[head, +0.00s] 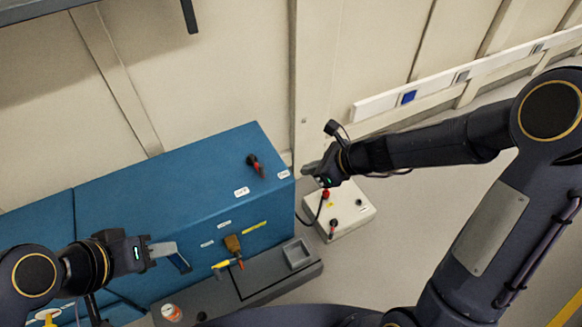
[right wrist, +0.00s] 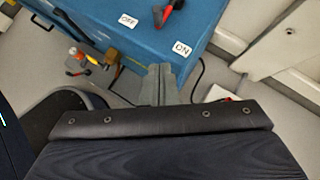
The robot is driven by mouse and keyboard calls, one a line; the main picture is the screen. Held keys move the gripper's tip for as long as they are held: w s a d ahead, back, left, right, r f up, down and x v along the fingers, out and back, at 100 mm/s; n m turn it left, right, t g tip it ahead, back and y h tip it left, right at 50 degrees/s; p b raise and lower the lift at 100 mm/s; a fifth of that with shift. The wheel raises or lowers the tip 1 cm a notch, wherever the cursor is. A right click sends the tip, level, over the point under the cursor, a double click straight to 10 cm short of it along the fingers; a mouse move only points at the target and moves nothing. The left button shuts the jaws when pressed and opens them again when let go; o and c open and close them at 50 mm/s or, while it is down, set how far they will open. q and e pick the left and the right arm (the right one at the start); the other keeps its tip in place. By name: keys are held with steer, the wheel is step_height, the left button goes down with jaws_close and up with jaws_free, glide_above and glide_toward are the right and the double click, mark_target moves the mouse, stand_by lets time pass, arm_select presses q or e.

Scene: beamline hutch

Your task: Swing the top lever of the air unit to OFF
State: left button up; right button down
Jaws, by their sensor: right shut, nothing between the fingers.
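The air unit is a blue cabinet (head: 170,180), also in the right wrist view (right wrist: 205,15). Its top lever (head: 256,166), red and black, stands near the right end of the top, and shows partly at the upper edge of the right wrist view (right wrist: 170,10). An OFF label (right wrist: 128,20) lies left of the lever and an ON label (right wrist: 182,48) lies nearer my right gripper. My right gripper (head: 312,168) is shut and empty, just right of the cabinet, apart from the lever; its fingers show in the wrist view (right wrist: 160,75). My left gripper (head: 178,257) is over the cabinet's front; its finger gap is unclear.
A white box (head: 345,210) with red-topped parts stands on the floor at right. A wall rises behind.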

mark_target(259, 167)
steer(key=b+x, duration=0.1)
steer(key=x, duration=0.2)
steer(key=r+b+x, duration=0.1)
steer(key=x, duration=0.3)
steer(key=a+b+x, duration=0.1)
steer(key=x, duration=0.3)
steer(key=shift+w+a+r+b, duration=0.1)
steer(key=shift+w+a+b, duration=0.2)
steer(key=shift+w, duration=0.1)
steer(key=shift+w+a, duration=0.3)
steer(key=shift+a, duration=0.1)
